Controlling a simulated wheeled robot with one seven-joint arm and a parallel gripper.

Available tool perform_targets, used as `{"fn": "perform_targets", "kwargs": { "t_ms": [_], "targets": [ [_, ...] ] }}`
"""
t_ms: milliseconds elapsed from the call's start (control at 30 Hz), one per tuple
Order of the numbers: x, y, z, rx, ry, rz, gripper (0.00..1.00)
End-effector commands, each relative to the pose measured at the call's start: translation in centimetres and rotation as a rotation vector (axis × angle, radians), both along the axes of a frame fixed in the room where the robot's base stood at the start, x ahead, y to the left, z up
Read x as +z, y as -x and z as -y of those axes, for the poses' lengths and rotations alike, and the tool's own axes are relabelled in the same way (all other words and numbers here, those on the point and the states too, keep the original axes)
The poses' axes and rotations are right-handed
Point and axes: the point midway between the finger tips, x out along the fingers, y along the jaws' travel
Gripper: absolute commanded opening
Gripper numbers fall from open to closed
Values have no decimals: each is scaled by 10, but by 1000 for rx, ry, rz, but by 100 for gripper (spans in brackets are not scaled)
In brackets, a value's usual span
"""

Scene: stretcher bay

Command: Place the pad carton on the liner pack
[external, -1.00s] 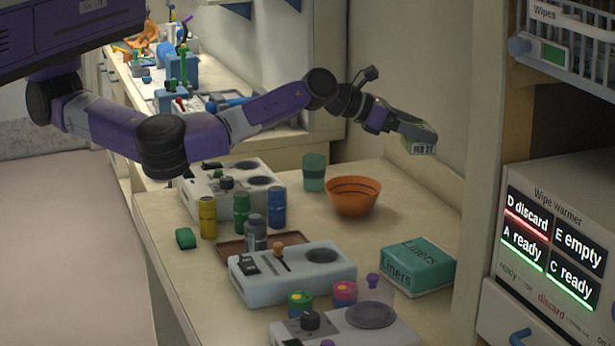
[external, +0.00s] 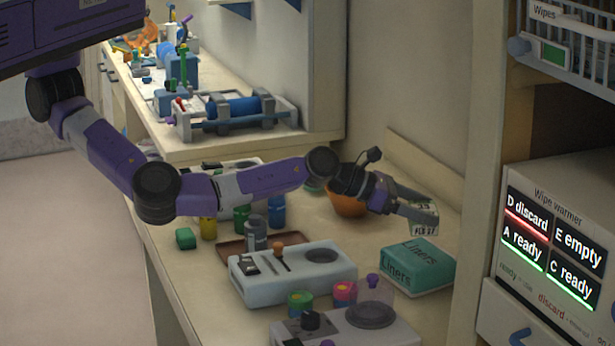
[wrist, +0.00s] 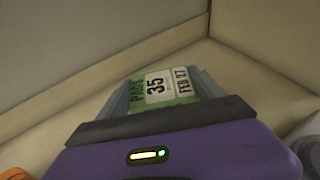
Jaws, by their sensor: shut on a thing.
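The liner pack (external: 418,268) is a teal box marked "Liners" lying on the counter, below the carton in the picture. A gap shows between carton and pack. The liner pack cannot be made out in the wrist view.
An orange bowl (external: 349,204) stands behind my wrist, partly hidden. A white device (external: 293,272) with a dial sits left of the liner pack, and another (external: 345,328) is in front. The wipe warmer (external: 558,240) stands at the right. The wall is close behind the pack.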

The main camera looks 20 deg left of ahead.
Motion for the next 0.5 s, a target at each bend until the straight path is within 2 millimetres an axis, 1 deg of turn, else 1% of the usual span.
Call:
{"fn": "perform_targets", "kwargs": {
  "t_ms": [33,100,267,500],
  "targets": [
    [-6,0,0,1,-1,1,27],
    [-12,-1,0,1,0,2,27],
    [-20,0,0,0,1,0,27],
    [-53,0,0,0,-2,2,27]
  ]
}}
